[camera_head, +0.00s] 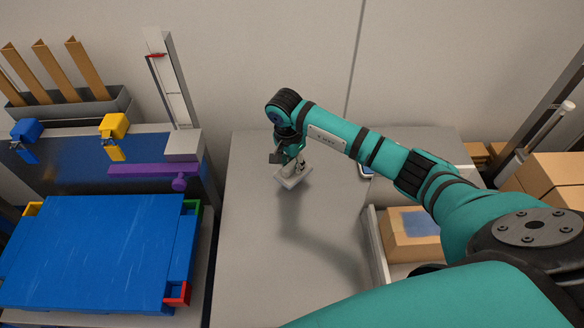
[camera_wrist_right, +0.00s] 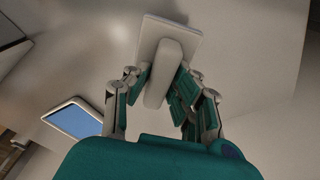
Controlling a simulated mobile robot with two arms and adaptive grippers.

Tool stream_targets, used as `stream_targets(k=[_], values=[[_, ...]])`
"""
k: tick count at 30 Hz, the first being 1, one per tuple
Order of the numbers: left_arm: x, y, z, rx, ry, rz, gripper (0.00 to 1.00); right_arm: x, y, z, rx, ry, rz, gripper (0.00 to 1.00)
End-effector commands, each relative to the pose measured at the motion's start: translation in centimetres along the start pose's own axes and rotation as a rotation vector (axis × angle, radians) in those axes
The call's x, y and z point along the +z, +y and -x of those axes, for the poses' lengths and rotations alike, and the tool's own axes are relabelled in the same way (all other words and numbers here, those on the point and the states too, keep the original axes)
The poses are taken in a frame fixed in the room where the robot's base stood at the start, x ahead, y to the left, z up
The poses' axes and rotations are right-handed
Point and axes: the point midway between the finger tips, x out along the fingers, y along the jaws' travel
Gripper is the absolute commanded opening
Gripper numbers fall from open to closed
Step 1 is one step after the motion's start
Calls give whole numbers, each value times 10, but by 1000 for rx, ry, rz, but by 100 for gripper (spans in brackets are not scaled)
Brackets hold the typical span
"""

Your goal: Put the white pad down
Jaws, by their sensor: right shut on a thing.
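The white pad (camera_wrist_right: 172,38) is a flat pale plate with a raised grip block. My right gripper (camera_wrist_right: 160,92) is shut on that block in the right wrist view. In the head view my right gripper (camera_head: 293,166) points down over the grey table (camera_head: 250,240), with the white pad (camera_head: 294,179) below its fingers. The pad looks tilted, and I cannot tell whether it touches the table. My left gripper is not in view.
The table around the pad is bare. A blue-screened tablet (camera_head: 366,171) lies behind my right arm, and a tray with a cardboard box (camera_head: 405,240) stands to the right. A blue panel (camera_head: 95,250) and a purple tool (camera_head: 150,171) are at the left.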

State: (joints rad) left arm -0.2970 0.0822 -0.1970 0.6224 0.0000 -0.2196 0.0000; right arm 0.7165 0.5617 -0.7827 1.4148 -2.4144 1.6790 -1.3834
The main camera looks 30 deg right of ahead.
Motion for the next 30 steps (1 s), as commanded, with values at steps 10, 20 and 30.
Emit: stream_targets(k=[10, 20, 30], values=[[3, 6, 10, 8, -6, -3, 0, 2, -7, -33, -1, -2, 1, 0], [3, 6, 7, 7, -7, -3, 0, 2, -7, -38, -2, 0, 1, 0], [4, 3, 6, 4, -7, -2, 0, 3, -6, -38, -1, 0, 1, 45]])
